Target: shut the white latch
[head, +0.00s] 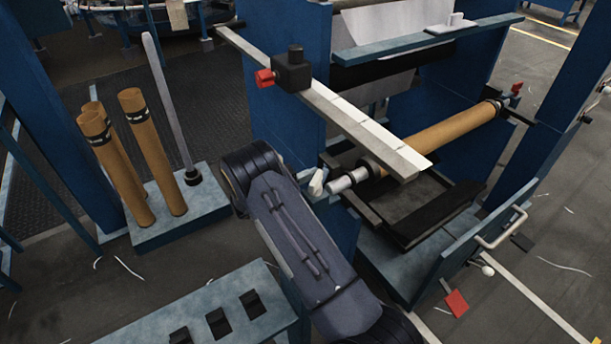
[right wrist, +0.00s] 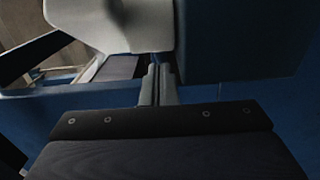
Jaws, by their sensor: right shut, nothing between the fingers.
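The white latch (head: 317,182) is a small pale piece at the blue frame's edge, beside the near end of the brown roll's shaft. In the right wrist view it is the large rounded white piece (right wrist: 108,25) at the top. My right gripper (right wrist: 157,72) is shut and empty, its fingertips at the latch's lower right edge in that view. I cannot tell whether they touch it. In the head view my right arm hides most of that gripper. How far the latch is swung cannot be told. My left gripper is not in view.
The brown roll (head: 440,138) lies across the blue frame (head: 285,110) above a dark tray (head: 425,215). A pale bar (head: 350,120) with a black block and red knob crosses above the latch. Several brown tubes stand on a stand (head: 190,215) at left.

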